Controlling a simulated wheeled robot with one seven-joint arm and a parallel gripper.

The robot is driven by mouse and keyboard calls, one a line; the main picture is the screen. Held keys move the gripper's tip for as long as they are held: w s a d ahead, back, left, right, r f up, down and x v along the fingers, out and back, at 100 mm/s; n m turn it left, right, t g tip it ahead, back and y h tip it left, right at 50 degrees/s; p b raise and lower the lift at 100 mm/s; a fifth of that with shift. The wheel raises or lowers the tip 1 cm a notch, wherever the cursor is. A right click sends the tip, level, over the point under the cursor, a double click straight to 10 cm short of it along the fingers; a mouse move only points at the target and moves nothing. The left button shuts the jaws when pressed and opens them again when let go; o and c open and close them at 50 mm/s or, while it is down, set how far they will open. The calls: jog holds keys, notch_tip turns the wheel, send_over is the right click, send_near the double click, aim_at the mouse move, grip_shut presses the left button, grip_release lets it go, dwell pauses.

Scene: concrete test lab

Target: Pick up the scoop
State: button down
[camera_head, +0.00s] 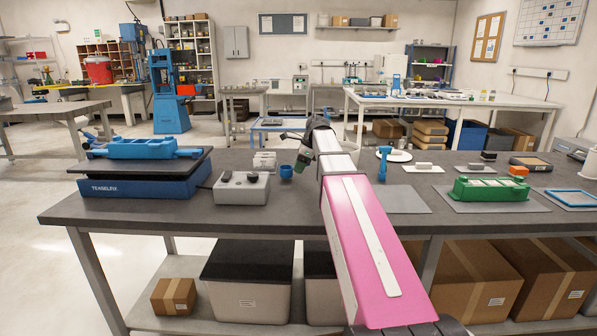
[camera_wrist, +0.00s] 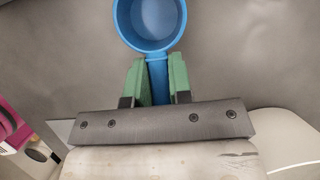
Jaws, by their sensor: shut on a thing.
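The blue scoop (camera_wrist: 150,22) has a round, empty cup and a short handle (camera_wrist: 157,80). My gripper (camera_wrist: 160,75) has green finger pads closed on both sides of that handle in the wrist view. In the head view, the scoop's cup (camera_head: 286,171) shows just left of my gripper (camera_head: 298,166), over the dark bench. My pink arm hides part of the bench to the right. I cannot tell whether the scoop touches the bench top.
A grey box with a black knob (camera_head: 242,190) stands close left of the scoop. White blocks (camera_head: 264,162) sit behind it. A blue tester with a platform (camera_head: 141,180) is farther left. A blue upright tool (camera_head: 383,160) and a green part (camera_head: 490,189) are right of my arm.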

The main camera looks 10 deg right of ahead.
notch_tip(320, 180, up, 3)
jog(key=shift+f, duration=0.1)
jog(key=s+a+r, duration=0.6)
jog(key=s+a, duration=0.1)
jog(key=s, duration=0.1)
jog(key=shift+s+a+r, duration=0.35)
jog(key=shift+a+r, duration=0.05)
